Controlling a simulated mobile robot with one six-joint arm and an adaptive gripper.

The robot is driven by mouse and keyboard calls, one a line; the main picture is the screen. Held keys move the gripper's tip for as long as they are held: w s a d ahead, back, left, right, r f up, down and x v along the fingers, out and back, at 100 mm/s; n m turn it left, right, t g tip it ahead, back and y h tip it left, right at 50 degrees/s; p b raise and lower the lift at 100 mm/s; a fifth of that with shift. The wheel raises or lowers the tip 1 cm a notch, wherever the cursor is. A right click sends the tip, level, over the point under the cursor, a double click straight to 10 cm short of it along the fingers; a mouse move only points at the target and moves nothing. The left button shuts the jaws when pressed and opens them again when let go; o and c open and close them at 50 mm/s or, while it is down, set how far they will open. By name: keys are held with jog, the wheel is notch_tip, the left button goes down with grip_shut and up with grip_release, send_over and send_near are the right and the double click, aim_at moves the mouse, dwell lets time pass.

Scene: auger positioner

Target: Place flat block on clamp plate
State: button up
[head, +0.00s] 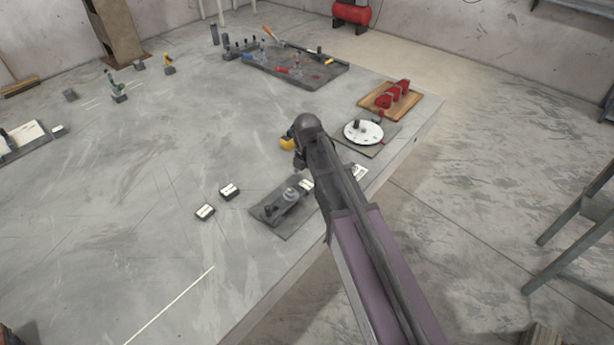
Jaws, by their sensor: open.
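A dark grey plate (270,212) with a grey clamp-like fixture (290,196) lies near the front edge of the table; I take it for the clamp plate. Two small blocks with white tops and dark sides, one nearer (205,211) and one farther (229,192), lie on the table left of it. Another small white-topped piece (306,185) shows at the plate's right end, partly hidden by my arm. My gripper (299,163) is above the table behind the plate, open and apart from the blocks. Its fingers are small and dark here, and nothing shows between them.
A yellow object (287,142) is beside my gripper. A white disc (363,133) on a grey plate and red parts on a wooden board (388,101) stand at right. A dark tool tray (310,75) lies at the back. The table's left middle is mostly clear.

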aim_at(311, 186)
notch_tip(311, 186, up, 9)
jog(key=p, duration=0.8)
dwell(0.9)
jog(key=s+d+m, duration=0.6)
jog(key=d+m, duration=0.3)
jog(key=m, duration=0.5)
jog(key=s+d+m, duration=0.7)
jog(key=d+m, duration=0.3)
jog(key=m, duration=0.4)
jog(key=shift+s+d, duration=0.2)
